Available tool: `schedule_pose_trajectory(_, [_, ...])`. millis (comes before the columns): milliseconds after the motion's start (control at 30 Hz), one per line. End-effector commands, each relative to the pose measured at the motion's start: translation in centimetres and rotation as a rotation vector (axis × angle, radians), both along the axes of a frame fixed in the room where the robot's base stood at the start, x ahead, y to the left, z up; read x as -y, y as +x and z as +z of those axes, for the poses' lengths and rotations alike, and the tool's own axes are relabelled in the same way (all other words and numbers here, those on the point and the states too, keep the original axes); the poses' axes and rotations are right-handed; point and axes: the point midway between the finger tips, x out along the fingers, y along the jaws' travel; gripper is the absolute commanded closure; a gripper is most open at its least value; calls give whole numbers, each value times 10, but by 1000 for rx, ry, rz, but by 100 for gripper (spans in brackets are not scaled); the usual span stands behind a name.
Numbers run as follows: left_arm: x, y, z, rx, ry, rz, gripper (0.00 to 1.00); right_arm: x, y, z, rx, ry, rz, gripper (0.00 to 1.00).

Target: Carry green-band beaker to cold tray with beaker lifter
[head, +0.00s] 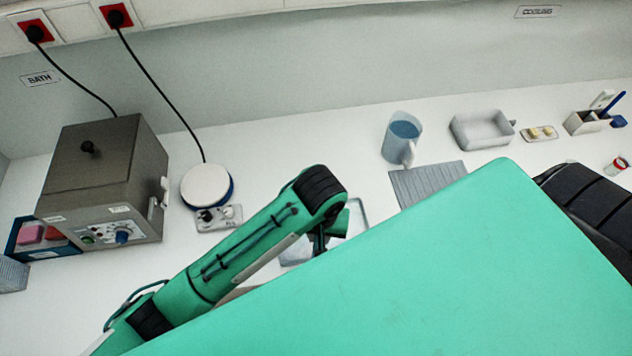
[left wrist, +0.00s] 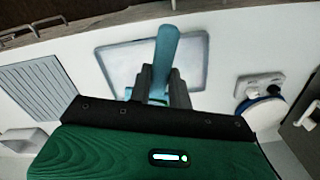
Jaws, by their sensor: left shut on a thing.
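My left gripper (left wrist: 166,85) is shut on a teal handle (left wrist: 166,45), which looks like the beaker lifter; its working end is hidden. In the head view my left gripper (head: 320,240) hangs low over a pale shallow tray (head: 357,213), which shows behind the handle in the left wrist view (left wrist: 115,60). I cannot see the green-band beaker. A white rectangular tray (head: 483,130), perhaps the cold tray, stands at the back below the "COOLING" sign. My right gripper is not in view; a large green part of mine covers the foreground.
A grey bath box (head: 95,165) and a round white hot plate (head: 207,186) stand at left. A jug of blue liquid (head: 401,138) stands behind a grey ribbed mat (head: 425,183). At right are a small dish (head: 539,133), a caddy (head: 585,122) and a red-banded vessel (head: 617,166).

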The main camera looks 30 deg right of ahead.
Motion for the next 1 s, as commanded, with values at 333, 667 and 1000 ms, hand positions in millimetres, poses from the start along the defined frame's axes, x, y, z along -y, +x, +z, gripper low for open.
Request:
schedule_pose_trajectory(333, [0,0,-13,0,-1,0,100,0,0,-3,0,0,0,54])
schedule_pose_trajectory(667, [0,0,-27,-1,1,-1,100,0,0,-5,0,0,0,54])
schedule_pose_trajectory(1000, [0,0,-40,0,0,0,100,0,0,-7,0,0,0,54])
